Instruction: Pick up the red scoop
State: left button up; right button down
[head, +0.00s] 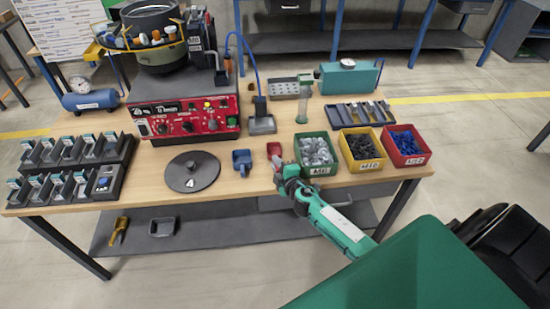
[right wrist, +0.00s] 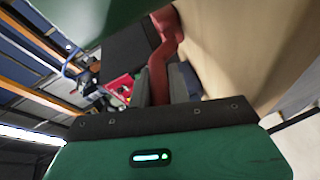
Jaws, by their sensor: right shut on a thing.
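The red scoop (head: 274,149) is at the front edge of the table in the head view, just left of the green bin. My right gripper (head: 281,169) reaches it from the front right. In the right wrist view the scoop's red handle (right wrist: 158,75) runs between the two dark fingers of the right gripper (right wrist: 165,85), which is shut on it. Whether the scoop touches the table cannot be told. My left gripper is not in view.
A blue scoop (head: 242,161) stands left of the red one, and a dark round lid (head: 191,172) lies further left. Green (head: 316,153), yellow (head: 362,149) and red (head: 405,146) bins of parts stand to the right. A red control box (head: 185,117) stands behind.

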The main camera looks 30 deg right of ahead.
jog(key=shift+r, duration=0.15)
notch_tip(320, 180, up, 6)
jog(key=p, duration=0.3)
jog(key=shift+r, duration=0.15)
notch_tip(320, 180, up, 14)
jog(key=shift+f+p, duration=0.25)
jog(key=shift+p, duration=0.1)
